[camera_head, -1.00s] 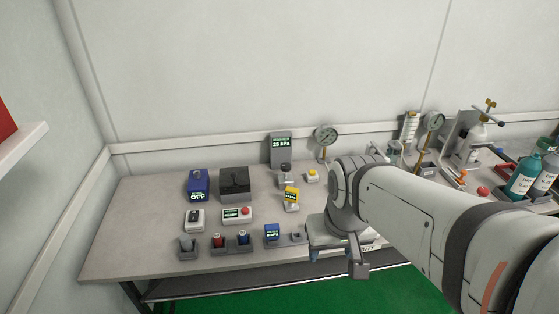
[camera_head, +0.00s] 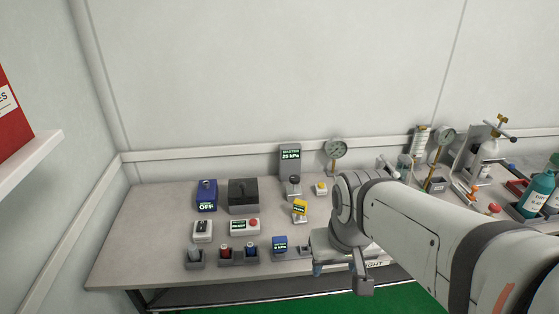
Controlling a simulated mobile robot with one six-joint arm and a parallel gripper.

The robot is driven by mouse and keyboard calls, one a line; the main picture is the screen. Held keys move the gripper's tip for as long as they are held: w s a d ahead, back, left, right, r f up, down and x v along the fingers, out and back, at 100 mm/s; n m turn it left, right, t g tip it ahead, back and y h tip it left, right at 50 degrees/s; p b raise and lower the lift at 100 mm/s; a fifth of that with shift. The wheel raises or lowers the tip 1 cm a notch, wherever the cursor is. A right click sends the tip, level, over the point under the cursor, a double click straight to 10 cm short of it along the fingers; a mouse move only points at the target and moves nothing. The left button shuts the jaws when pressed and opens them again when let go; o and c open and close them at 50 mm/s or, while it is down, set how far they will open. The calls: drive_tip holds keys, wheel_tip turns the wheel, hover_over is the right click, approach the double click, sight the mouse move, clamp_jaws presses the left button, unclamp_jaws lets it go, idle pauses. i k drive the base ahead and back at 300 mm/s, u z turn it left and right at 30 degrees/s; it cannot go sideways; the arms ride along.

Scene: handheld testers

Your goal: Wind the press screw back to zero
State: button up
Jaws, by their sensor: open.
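I cannot tell for sure which part is the press screw. A grey bar-like handle (camera_head: 388,167) pokes out behind my arm, and whatever it belongs to is largely hidden by the arm. A pressure gauge (camera_head: 336,149) on a brass stem stands just left of it. My gripper (camera_head: 364,284) hangs below my wrist at the table's front edge, seen small and partly edge-on. It is open, and I see nothing held in it. It is in front of and below the handle, apart from it. A grey box-like piece (camera_head: 322,247) shows beside my wrist.
The grey table (camera_head: 135,255) carries a blue OFF unit (camera_head: 206,196), a dark case (camera_head: 243,195), a yellow tester (camera_head: 300,209) and a 25 kPa display (camera_head: 290,155). A second gauge (camera_head: 443,137) and bottles (camera_head: 537,193) stand right. A red box sits on the left shelf (camera_head: 30,160).

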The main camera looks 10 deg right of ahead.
sight(295, 179)
drive_tip(key=u, duration=1.2)
drive_tip(key=k, duration=0.85)
drive_tip(key=z, duration=1.6)
drive_tip(key=i, duration=1)
drive_tip(key=z, duration=0.05)
